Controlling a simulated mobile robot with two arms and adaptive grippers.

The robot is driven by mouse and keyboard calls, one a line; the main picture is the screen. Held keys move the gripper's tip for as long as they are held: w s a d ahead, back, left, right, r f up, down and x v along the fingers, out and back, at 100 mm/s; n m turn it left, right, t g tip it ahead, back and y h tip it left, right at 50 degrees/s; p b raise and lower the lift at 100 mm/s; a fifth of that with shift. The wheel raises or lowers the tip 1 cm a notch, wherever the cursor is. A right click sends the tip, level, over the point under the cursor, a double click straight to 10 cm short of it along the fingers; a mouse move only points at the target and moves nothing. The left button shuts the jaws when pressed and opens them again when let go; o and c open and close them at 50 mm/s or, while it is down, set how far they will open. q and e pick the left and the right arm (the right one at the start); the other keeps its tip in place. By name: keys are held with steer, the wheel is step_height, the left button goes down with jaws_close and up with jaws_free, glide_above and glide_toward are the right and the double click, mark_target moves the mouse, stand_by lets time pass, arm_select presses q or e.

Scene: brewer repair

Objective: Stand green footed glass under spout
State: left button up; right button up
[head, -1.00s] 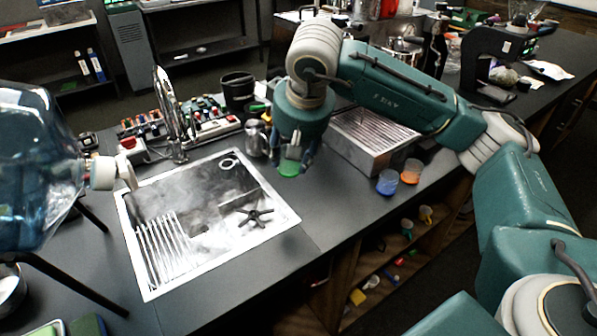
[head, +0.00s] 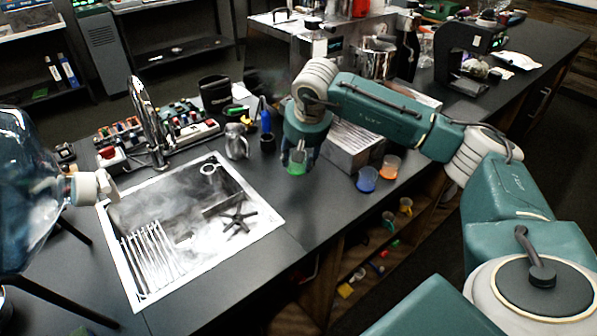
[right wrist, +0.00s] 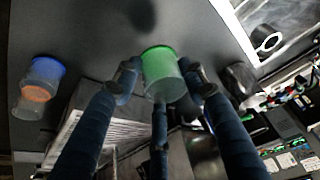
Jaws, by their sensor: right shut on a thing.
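My right gripper (head: 298,160) is shut on the green footed glass (head: 297,169) and holds it in the air over the counter, right of the sink. In the right wrist view, the glass (right wrist: 162,72) sits between the fingers (right wrist: 160,88), its green end toward the counter and its clear part toward the palm. A large blue water bottle (head: 25,190) at the left has a white tap with a spout (head: 100,187). A curved metal faucet (head: 147,115) stands behind the sink. I cannot tell which spout is meant. My left gripper is out of view.
The sink (head: 265,225) is set into the dark counter. A blue glass (head: 367,180) and an orange glass (head: 391,167) stand right of my gripper, by a ribbed metal box (head: 350,155). A metal pitcher (head: 236,143) stands behind the sink. Bare counter lies right of the sink.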

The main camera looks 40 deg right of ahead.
mark_target(300, 171)
steer(key=shift+f+p, duration=0.6)
steer(key=shift+f, duration=2.65)
steer(key=shift+f, duration=0.2)
steer(key=o, duration=1.3)
steer(key=shift+r, duration=0.1)
